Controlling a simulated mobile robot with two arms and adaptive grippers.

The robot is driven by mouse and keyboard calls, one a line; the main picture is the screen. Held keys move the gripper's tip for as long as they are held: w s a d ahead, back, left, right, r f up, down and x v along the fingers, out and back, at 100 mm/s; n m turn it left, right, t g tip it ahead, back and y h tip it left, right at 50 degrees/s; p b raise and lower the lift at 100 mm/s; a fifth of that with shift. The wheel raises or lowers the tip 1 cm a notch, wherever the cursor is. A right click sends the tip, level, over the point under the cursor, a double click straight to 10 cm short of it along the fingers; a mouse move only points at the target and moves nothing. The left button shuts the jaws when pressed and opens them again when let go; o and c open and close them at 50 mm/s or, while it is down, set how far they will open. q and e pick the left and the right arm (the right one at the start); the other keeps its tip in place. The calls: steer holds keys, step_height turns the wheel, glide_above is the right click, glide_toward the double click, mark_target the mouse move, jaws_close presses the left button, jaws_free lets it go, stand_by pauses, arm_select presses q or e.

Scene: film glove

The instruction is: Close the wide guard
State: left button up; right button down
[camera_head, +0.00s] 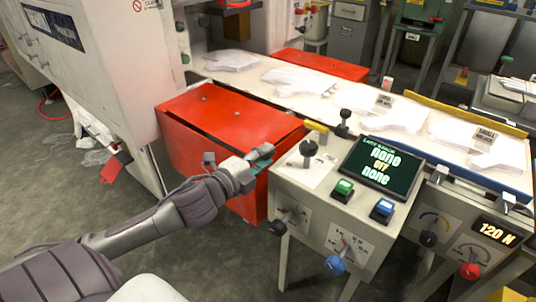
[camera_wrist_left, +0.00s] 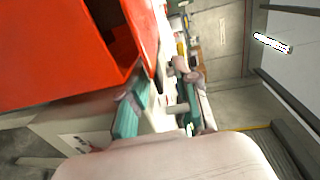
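A large red guard (camera_head: 225,108), which looks like the wide guard, stands at the near side of the conveyor. Its top panel overhangs the red side below, with a dark gap at the right end. The red guard also fills the upper left of the left wrist view (camera_wrist_left: 50,60). My left gripper (camera_head: 262,160) is in front of the guard's right end, beside the control box. Its teal fingers (camera_wrist_left: 162,110) are apart in the left wrist view, with nothing clearly between them. I cannot tell whether one touches the guard. My right gripper is not in view.
The control box (camera_head: 320,195) with knobs, buttons and a screen (camera_head: 383,165) stands right of my left gripper. The conveyor (camera_head: 290,100) carries several white glove shapes. Another red panel (camera_head: 320,65) lies behind it. A white machine (camera_head: 90,60) stands at left. Floor in front is clear.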

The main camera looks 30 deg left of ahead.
arm_select(q)
steer(key=shift+w+d+f, duration=0.1)
steer(key=shift+w, duration=0.75)
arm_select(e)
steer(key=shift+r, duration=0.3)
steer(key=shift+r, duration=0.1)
arm_select(q)
jaws_close()
steer(key=shift+w, duration=0.1)
